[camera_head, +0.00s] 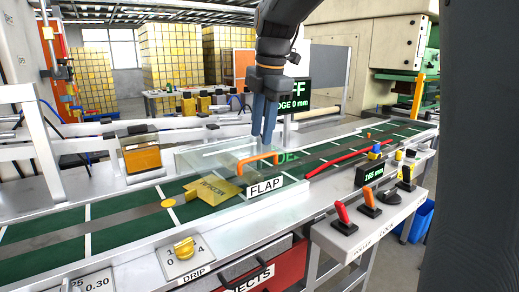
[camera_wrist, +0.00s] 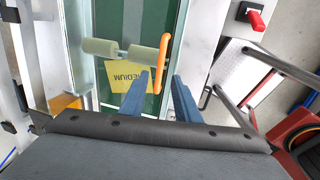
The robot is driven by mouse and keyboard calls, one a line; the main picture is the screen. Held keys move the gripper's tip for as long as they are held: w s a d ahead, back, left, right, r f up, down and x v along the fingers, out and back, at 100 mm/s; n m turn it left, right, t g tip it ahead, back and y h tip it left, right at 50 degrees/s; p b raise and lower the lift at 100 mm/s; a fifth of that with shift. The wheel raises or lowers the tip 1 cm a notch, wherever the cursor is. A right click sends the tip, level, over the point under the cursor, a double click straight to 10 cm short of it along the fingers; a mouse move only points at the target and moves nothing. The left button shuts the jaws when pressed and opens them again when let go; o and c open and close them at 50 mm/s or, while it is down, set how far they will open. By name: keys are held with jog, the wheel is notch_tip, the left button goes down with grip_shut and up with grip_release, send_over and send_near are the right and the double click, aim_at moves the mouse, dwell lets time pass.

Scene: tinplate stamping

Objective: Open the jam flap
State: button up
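The jam flap (camera_head: 215,157) is a clear cover over the green conveyor, with a FLAP label on its front edge. It looks closed. Its orange handle (camera_head: 258,161) stands at the right part of the cover and also shows in the wrist view (camera_wrist: 163,55). My gripper (camera_head: 264,141) points down just above and behind the handle. In the wrist view my gripper's (camera_wrist: 160,88) two blue fingers are apart. The handle's near end shows between them, close to the left finger; I cannot tell whether they touch. Nothing is held.
A yellow sheet (camera_head: 207,191) marked MEDIUM lies tilted under the cover. A yellow knob (camera_head: 184,247) and red drawer (camera_head: 270,272) are at the front.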

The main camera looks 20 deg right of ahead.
aim_at(259, 157)
jog(key=f, duration=0.4)
jog(key=w+f, duration=0.1)
jog(key=shift+a+f, duration=0.15)
jog(key=shift+f, duration=0.25)
grip_shut()
